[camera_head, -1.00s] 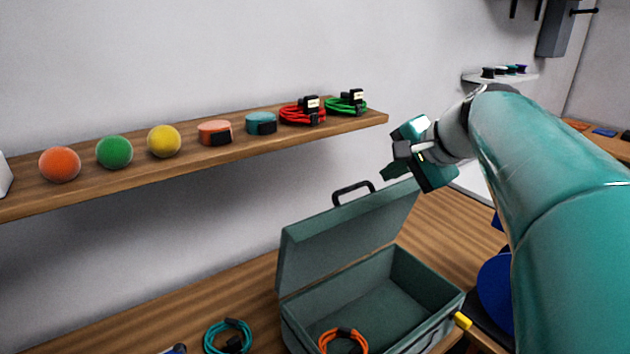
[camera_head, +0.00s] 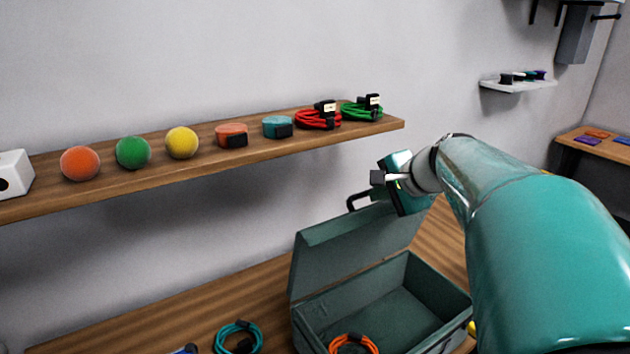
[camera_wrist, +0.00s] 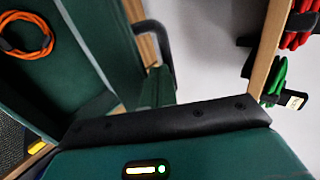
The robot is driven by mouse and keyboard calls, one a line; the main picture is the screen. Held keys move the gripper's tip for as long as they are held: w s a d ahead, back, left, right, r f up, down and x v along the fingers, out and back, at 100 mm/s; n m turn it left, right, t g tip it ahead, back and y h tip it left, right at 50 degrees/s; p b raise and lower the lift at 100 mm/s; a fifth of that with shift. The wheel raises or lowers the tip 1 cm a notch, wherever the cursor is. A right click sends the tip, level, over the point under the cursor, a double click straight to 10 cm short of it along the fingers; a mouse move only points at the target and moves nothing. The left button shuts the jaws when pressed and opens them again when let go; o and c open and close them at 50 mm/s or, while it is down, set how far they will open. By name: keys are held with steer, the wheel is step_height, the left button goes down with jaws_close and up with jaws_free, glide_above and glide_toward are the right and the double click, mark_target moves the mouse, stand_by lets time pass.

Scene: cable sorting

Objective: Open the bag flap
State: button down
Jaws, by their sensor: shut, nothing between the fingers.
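The dark green bag (camera_head: 440,335) is a box-like case on the wooden bench. Its flap (camera_head: 345,255) stands raised at the back, leaving the inside open to view. The flap's black handle (camera_head: 357,200) is on its upper edge and also shows in the wrist view (camera_wrist: 152,38). My gripper (camera_head: 386,186) is shut and empty, beside the handle and overlapping the flap's upper right corner in the head view. I cannot tell whether it touches the flap. An orange cable (camera_head: 352,340) lies coiled inside the bag, partly cut off by the frame edge.
A wooden shelf (camera_head: 200,170) above holds coloured balls, small tape-like items and red (camera_head: 316,119) and green (camera_head: 360,112) cables. A teal cable (camera_head: 238,337) lies left of the bag. The bench (camera_head: 180,318) is partly bare there.

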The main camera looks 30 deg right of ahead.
steer(key=w, duration=0.4)
steer(key=shift+w+r, duration=0.3)
steer(key=shift+w, duration=0.05)
